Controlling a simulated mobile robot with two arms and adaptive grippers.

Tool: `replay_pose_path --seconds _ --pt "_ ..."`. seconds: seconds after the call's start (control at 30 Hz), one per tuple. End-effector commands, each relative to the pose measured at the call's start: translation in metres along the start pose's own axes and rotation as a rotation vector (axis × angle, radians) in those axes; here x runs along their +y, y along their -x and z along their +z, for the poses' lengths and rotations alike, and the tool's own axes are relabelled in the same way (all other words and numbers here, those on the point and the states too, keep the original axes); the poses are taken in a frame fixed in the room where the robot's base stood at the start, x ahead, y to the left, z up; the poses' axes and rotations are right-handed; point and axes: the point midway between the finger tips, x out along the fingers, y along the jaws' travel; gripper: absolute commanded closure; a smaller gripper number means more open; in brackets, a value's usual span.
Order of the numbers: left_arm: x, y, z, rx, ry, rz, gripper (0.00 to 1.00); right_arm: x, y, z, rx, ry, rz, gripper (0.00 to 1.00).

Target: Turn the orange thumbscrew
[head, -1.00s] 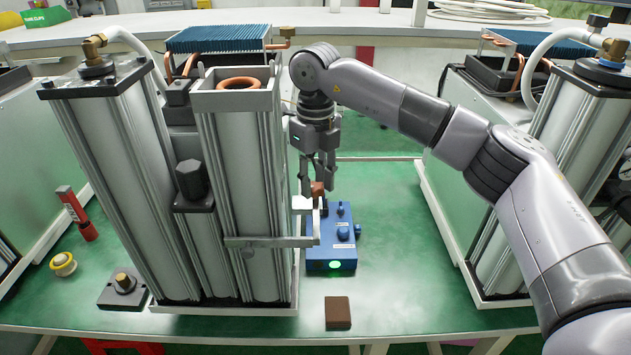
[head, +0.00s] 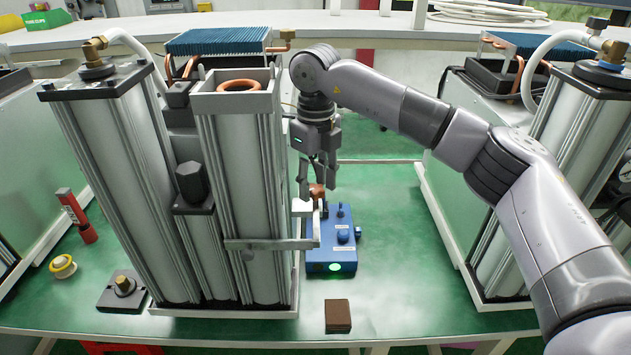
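The orange thumbscrew (head: 317,190) is a small orange-brown knob at the top of the white bracket, beside the middle column. My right gripper (head: 317,193) points straight down over it, with one finger on each side of the thumbscrew. The fingers are too small and dark to tell whether they touch it. The bracket (head: 302,207) reaches out from the right side of the column (head: 236,150). The lower part of the thumbscrew is hidden by the bracket and fingers. My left gripper is not in view.
A blue box (head: 330,247) with knobs and a lit green button stands just below the gripper. A brown block (head: 338,315) lies near the front edge. Tall columns flank the arm on both sides. The green tabletop (head: 390,220) is clear to the right of the box.

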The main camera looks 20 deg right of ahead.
Motion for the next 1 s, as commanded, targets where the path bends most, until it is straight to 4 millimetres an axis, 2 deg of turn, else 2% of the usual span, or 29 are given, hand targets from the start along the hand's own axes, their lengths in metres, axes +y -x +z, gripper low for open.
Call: replay_pose_path --seconds 0.1,0.47,0.57,0.8,1.0 --pt "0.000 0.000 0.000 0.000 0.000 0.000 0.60 0.000 -0.001 0.000 0.002 0.000 0.000 0.50" --pt "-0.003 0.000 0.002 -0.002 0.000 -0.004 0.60 0.000 0.004 0.000 0.002 0.000 0.000 0.50" --pt "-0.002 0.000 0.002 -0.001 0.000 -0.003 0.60 0.000 0.018 0.000 -0.001 0.000 0.000 0.50" --pt "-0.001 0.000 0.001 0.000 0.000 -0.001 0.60 0.000 0.069 0.001 -0.001 -0.001 -0.001 0.50" --pt "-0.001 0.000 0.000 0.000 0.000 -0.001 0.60 0.000 0.103 0.001 0.000 -0.001 0.001 0.50"
